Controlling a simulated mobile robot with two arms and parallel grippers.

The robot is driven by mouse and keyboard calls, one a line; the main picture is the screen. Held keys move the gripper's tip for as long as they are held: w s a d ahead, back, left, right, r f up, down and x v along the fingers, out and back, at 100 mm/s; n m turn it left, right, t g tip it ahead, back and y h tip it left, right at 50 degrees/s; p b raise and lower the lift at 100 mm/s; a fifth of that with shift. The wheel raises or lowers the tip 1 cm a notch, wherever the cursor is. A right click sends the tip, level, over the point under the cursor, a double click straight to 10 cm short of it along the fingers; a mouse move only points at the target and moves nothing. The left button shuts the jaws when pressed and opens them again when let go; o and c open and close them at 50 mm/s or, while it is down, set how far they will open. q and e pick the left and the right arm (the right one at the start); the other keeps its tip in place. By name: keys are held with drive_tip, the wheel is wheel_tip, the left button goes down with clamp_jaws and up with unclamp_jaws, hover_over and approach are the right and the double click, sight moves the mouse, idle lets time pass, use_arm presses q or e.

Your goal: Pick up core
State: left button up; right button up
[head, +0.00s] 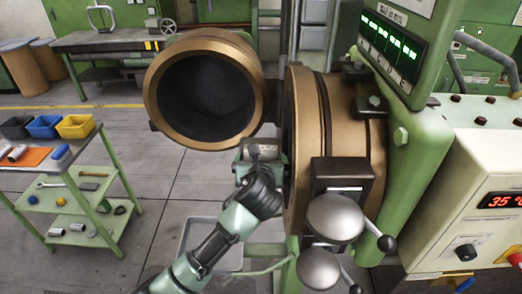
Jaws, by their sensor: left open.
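My left gripper (260,152) is in front of the extruder's bronze flange (294,150), just below and right of the open bronze ring (206,92). Its arm reaches up from the bottom of the view. The jaws are open, though the wrist hides part of them. I cannot make out a core between them, and the space behind the gripper is hidden. The ring's dark inside looks empty. Small grey cylinders (15,153) lie on an orange mat on the green cart at the left; I cannot tell whether one is the core. My right gripper is not in view.
The green cart (75,168) holds blue and yellow bins and tools. Round metal knobs with levers (335,218) stick out right of my arm. A control box (490,200) stands at the right. A grey bin (205,240) is behind my arm.

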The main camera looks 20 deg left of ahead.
use_arm(q)
drive_tip(key=p+x, duration=0.1)
drive_tip(key=x, duration=0.4)
drive_tip(key=shift+w+a+r+p, duration=0.1)
drive_tip(key=shift+w+p, duration=0.1)
drive_tip(key=shift+p, duration=0.2)
drive_tip(key=shift+w, duration=0.1)
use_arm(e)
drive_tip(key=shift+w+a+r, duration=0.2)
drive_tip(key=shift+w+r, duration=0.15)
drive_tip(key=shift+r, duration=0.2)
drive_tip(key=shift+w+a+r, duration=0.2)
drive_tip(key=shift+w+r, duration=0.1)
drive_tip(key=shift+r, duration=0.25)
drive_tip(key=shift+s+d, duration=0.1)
use_arm(q)
drive_tip(key=c, duration=1.6)
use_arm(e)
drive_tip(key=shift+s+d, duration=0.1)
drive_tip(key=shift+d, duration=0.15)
